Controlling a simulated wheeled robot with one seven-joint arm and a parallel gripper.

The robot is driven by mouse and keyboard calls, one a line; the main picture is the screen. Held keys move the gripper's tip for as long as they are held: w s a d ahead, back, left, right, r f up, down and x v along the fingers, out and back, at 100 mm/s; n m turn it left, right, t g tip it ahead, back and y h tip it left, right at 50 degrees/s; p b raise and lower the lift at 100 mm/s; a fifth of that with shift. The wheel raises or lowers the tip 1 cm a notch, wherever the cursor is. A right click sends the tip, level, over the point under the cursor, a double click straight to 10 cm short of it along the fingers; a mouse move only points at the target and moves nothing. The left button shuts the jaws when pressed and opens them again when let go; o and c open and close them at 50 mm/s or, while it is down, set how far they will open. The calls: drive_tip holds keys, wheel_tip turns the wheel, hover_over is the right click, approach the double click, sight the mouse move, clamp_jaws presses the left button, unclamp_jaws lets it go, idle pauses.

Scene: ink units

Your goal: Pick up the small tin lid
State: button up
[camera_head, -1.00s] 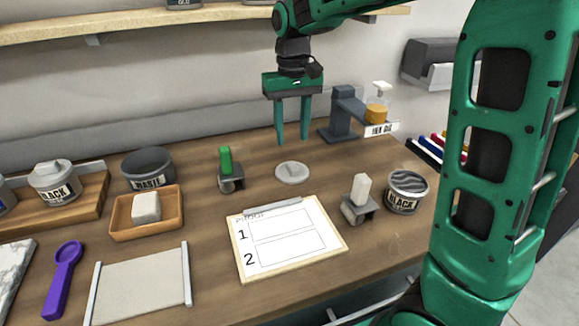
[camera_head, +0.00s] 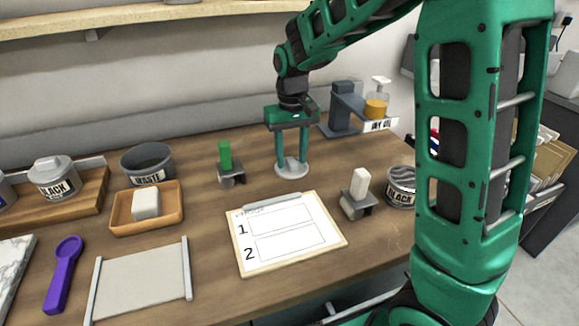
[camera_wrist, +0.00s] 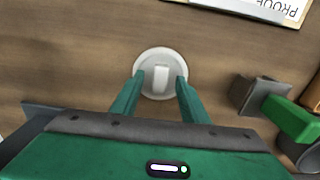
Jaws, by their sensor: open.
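The small tin lid (camera_head: 292,173) is a light grey disc with a raised bar handle, lying flat on the wooden bench. It also shows in the wrist view (camera_wrist: 150,65), with its handle standing up in the middle. My gripper (camera_head: 292,165) is open, with its green fingers pointing down at the lid. In the wrist view my fingertips (camera_wrist: 159,80) are on either side of the handle, over the near part of the lid. I cannot tell whether they touch it. Nothing is held.
A green-handled roller (camera_head: 228,165) stands left of the lid and a white-handled one (camera_head: 357,195) to the right. A clipboard (camera_head: 240,262) lies in front. An open black tin (camera_head: 401,188) sits at right, a dark stand (camera_head: 341,110) behind.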

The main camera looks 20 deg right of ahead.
clamp_jaws()
drive_tip(key=shift+r, duration=0.1)
